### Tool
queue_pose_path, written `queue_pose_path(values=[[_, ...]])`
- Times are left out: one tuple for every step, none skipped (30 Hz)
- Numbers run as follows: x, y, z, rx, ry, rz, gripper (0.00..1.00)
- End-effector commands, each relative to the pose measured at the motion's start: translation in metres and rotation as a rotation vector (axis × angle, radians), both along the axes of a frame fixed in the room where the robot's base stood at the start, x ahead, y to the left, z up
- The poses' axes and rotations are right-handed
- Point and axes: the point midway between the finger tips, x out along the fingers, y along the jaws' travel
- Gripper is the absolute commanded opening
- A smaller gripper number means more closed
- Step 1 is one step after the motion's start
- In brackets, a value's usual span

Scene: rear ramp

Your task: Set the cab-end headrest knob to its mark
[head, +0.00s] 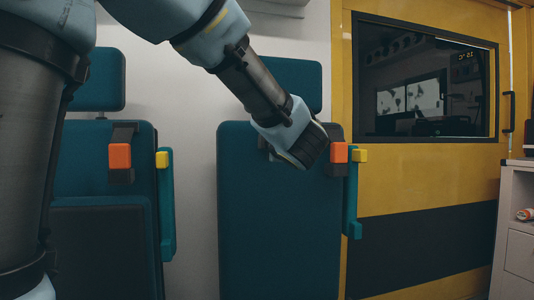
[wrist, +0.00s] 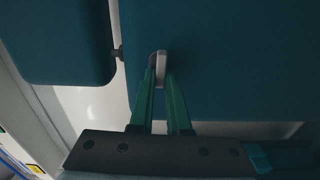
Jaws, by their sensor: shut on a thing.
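The headrest knob (wrist: 161,66) is a small light grey piece on the teal backrest (wrist: 225,55) in the wrist view. My gripper (wrist: 161,76) has its two teal fingers shut on the knob. My wrist hides the knob there. I cannot make out a mark in either view.
An orange buckle (head: 338,152) and a teal armrest with a yellow button (head: 359,155) are just right of my gripper. A similar seat (head: 105,235) stands at left. A yellow partition (head: 420,185) with a dark window is at right, beside a cabinet (head: 517,230).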

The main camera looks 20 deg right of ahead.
Motion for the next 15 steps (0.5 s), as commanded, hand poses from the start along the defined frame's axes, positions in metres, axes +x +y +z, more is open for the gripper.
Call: queue_pose_path(values=[[0.004, 0.0028, 0.0013, -0.021, -0.005, 0.009, 0.0], [0.004, 0.0028, 0.0015, -0.03, -0.004, 0.008, 0.0], [0.004, 0.0027, 0.0017, -0.04, -0.002, 0.008, 0.0], [0.004, 0.0026, 0.0019, -0.046, -0.001, 0.008, 0.0], [0.004, 0.0026, 0.002, -0.051, -0.001, 0.008, 0.0], [0.004, 0.0026, 0.0023, -0.057, 0.0, 0.008, 0.0], [0.0041, 0.0025, 0.0024, -0.06, 0.0, 0.008, 0.0], [0.0041, 0.0025, 0.0026, -0.063, 0.001, 0.008, 0.0], [0.0041, 0.0025, 0.0028, -0.066, 0.001, 0.008, 0.0], [0.0041, 0.0025, 0.0029, -0.068, 0.001, 0.008, 0.0], [0.0042, 0.0025, 0.0031, -0.069, 0.001, 0.008, 0.0], [0.0042, 0.0026, 0.0032, -0.07, 0.001, 0.008, 0.0], [0.0042, 0.0026, 0.0033, -0.07, 0.001, 0.008, 0.0], [0.0042, 0.0026, 0.0034, -0.07, 0.001, 0.008, 0.0], [0.0042, 0.0026, 0.0034, -0.07, 0.001, 0.008, 0.0]])
